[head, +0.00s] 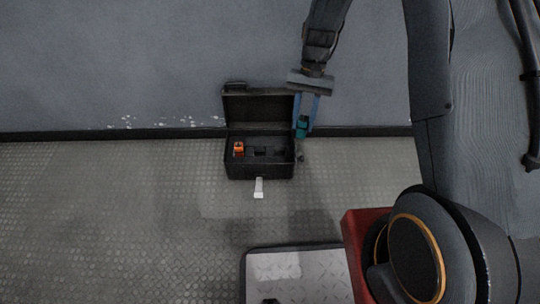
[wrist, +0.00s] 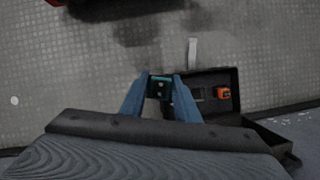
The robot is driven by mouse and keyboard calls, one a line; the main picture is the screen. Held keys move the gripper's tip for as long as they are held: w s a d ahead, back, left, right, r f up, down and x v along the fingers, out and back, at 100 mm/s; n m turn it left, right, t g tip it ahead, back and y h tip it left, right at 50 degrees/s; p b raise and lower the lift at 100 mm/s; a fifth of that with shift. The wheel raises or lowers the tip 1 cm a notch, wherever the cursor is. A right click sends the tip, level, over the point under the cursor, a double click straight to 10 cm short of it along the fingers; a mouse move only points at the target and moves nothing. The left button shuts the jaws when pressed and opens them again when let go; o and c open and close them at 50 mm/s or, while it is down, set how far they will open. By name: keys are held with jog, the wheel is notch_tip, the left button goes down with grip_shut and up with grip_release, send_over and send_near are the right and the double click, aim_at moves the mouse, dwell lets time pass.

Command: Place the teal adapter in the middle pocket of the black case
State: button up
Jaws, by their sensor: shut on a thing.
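The teal adapter (head: 302,130) is held between the blue fingers of my gripper (head: 305,122). In the wrist view the adapter (wrist: 159,88) shows as a dark teal block between the fingertips of my gripper (wrist: 160,86). The black case (head: 259,171) stands open on the floor, its lid raised against the wall side. My gripper is at the right edge of the case in the head view, beside the pockets rather than over the middle one. The middle pocket (head: 263,152) looks dark and empty. The case also shows in the wrist view (wrist: 235,76).
An orange item (head: 239,148) sits in the left pocket of the case. A white strap or tag (head: 259,188) lies in front of the case. The grey wall (head: 150,65) is close behind. Open patterned floor (head: 120,210) lies left and in front.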

jog(key=w+a+f+m+t+y+b, duration=0.15)
jog(key=w+a+f+m, duration=0.25)
jog(key=a+f+m, duration=0.5)
jog(key=m+t+y+b, duration=0.1)
jog(key=m+t+y, duration=0.15)
jog(key=m, duration=0.35)
send_over(259, 146)
jog(key=s, duration=0.3)
notch_tip(259, 146, down, 3)
jog(key=h, duration=0.1)
jog(key=shift+t, duration=0.3)
jog(key=f+b, duration=0.2)
jog(key=f, duration=0.3)
jog(key=f+b, duration=0.3)
jog(key=f, duration=0.1)
jog(key=shift+w+f, duration=0.2)
jog(key=shift+f, duration=0.2)
jog(key=shift+r, duration=0.1)
